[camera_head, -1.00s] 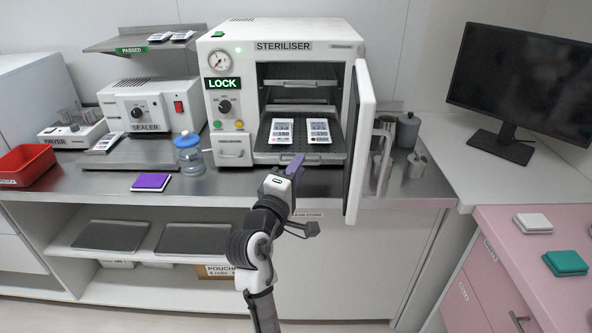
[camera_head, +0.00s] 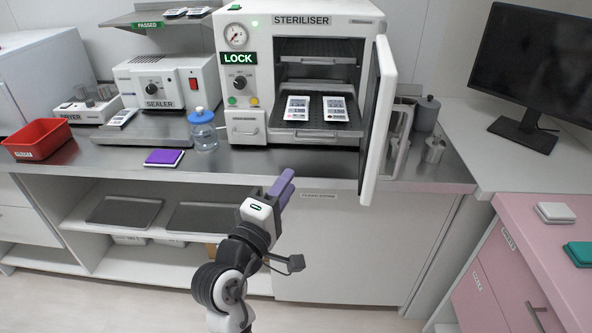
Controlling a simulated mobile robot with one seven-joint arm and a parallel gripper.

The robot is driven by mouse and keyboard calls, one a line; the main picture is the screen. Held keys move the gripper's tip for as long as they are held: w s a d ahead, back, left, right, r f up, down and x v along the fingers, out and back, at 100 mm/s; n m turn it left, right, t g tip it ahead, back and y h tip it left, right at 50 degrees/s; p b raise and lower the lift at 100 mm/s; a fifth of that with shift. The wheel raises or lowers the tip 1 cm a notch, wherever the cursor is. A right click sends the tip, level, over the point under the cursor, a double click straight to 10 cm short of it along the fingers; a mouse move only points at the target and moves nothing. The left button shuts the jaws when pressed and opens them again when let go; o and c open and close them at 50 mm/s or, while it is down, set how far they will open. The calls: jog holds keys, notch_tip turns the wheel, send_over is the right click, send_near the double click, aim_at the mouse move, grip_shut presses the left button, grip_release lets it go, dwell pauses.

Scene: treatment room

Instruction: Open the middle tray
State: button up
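The steriliser (camera_head: 322,20) stands on the steel counter with its door (camera_head: 378,120) swung open to the right. Inside, an upper tray (camera_head: 305,60) shows its front edge. The lowest tray (camera_head: 318,136) holds two white pouches (camera_head: 298,108) side by side. My gripper (camera_head: 284,186), with purple fingers, is in front of the counter and below the lowest tray, apart from all trays. The fingers overlap from this angle, so their gap is hidden.
The open door reaches out to the right of the chamber. A blue-lidded jar (camera_head: 203,132) and a purple pad (camera_head: 164,157) stand left on the counter. Metal canisters (camera_head: 425,115) stand behind the door. The floor side before the cabinet looks clear.

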jog(key=shift+p+v, duration=0.4)
jog(key=shift+v, duration=0.4)
jog(key=shift+r, duration=0.15)
